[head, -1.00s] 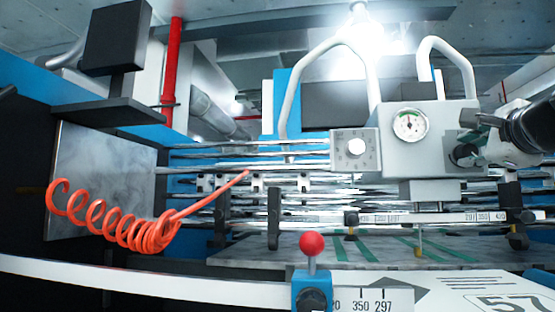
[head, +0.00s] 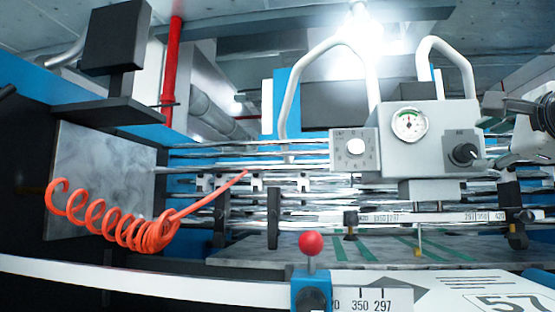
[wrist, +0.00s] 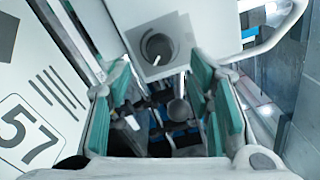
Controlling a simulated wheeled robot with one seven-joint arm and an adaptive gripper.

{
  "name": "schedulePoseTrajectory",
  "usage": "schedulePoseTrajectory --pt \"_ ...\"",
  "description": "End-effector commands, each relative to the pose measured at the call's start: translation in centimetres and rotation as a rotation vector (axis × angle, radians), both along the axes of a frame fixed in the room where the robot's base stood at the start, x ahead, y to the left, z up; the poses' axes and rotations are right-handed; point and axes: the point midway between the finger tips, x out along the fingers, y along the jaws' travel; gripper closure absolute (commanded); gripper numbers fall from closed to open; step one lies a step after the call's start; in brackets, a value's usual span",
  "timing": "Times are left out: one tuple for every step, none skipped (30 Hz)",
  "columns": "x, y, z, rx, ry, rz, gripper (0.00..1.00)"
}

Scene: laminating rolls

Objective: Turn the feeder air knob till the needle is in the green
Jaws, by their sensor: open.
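A grey box with a round white dial gauge (head: 409,125) stands on the rails at right of centre in the head view. The gauge shows green near its top; its needle is too small to read surely. A black knob (head: 464,153) sits on a dark plate at the box's lower right. In the wrist view the knob (wrist: 157,47) is a dark disc with a pale mark, beyond my fingertips and roughly between them. My gripper (wrist: 160,78) is open and empty, with teal pads either side, apart from the knob. In the head view it is partly visible at the right edge.
A second box with a pale knob (head: 355,146) stands left of the gauge box. White curved pipes (head: 290,105) rise behind. An orange coiled hose (head: 110,220) hangs at left. A red ball lever (head: 311,243) stands in front. Steel rails run beneath the boxes.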

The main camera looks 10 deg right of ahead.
Motion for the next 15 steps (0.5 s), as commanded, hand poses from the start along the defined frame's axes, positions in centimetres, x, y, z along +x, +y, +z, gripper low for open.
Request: schedulePoseTrajectory --pt "-1.2 0.3 0.0 -0.001 -0.002 -0.002 0.53" --pt "-1.8 0.5 0.1 -0.001 -0.002 -0.002 0.53" --pt "-2.5 0.7 0.1 -0.002 -0.002 -0.002 0.53" --pt "-3.0 0.9 0.1 -0.002 -0.002 -0.002 0.53" --pt "-3.5 1.0 0.0 0.000 -0.001 -0.002 0.53" --pt "-4.1 1.2 0.0 0.000 -0.001 -0.002 0.53" --pt "-4.4 1.3 0.0 0.000 -0.001 0.000 0.53" --pt "-4.8 1.4 0.0 0.000 0.000 -0.001 0.53" --pt "-5.2 1.5 0.0 0.000 -0.001 -0.001 0.53" --pt "-5.4 1.6 0.0 0.000 -0.001 -0.001 0.53" --pt "-5.6 1.6 0.0 0.000 0.000 0.000 0.53" --pt "-5.8 1.7 -0.1 0.000 0.001 0.000 0.53" --pt "-5.9 1.7 -0.1 0.001 0.002 0.001 0.53" --pt "-6.0 1.8 -0.1 0.001 0.002 0.001 0.53" --pt "-6.1 1.8 -0.1 0.001 0.002 0.001 0.53"
